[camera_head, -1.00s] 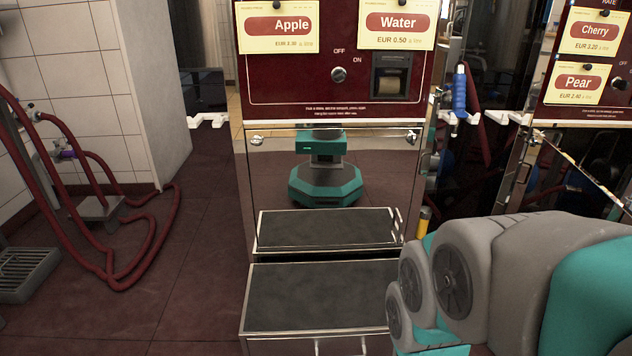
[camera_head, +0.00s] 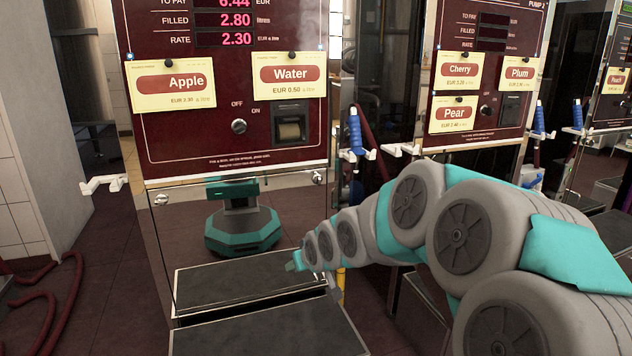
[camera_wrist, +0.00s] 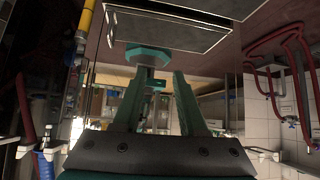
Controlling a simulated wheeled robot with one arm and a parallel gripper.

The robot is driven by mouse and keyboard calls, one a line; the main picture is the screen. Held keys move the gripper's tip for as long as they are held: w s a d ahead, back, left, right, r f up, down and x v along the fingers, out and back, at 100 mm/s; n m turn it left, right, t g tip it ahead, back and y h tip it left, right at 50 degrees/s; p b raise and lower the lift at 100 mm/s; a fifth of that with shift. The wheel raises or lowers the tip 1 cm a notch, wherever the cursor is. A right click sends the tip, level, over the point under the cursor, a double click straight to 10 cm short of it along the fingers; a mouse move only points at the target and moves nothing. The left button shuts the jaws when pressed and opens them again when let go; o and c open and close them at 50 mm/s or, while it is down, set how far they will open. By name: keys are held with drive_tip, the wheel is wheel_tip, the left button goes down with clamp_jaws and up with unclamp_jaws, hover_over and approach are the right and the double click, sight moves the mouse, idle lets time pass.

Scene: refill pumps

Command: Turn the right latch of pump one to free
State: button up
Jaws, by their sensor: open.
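Pump one (camera_head: 228,108) is the dark red cabinet with lit displays at the left in the head view. Below it is a mirror-like front panel (camera_head: 180,240), which reflects my body. The right latch (camera_head: 317,177) is a small, shiny round fitting at the panel's top right corner; its turn position is too small to tell. A matching left latch (camera_head: 162,199) sits at the top left corner. My gripper (camera_head: 296,262) is low before the panel's right part, below the right latch and apart from it. In the wrist view my gripper (camera_wrist: 160,76) is open and empty.
A dark-topped step (camera_head: 240,280) stands before the panel. A blue-handled nozzle (camera_head: 355,130) and white hooks are right of pump one. Pump two (camera_head: 480,75) stands further right. Red hoses (camera_head: 65,310) lie on the floor at left.

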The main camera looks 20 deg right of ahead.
drive_tip(key=w+d+r+t, duration=0.5)
drive_tip(key=w+d, duration=0.3)
drive_tip(key=w, duration=0.3)
drive_tip(key=m+t+h+p, duration=0.1)
drive_tip(key=t, duration=0.3)
approach(320, 180)
drive_tip(key=shift+w+d+r+p, duration=0.1)
drive_tip(key=shift+w+p, duration=0.3)
drive_tip(key=shift+w, duration=1.7)
drive_tip(key=shift+w+r+p, duration=0.1)
drive_tip(key=shift+w+p, duration=0.25)
drive_tip(key=shift+w, duration=1.75)
clamp_jaws()
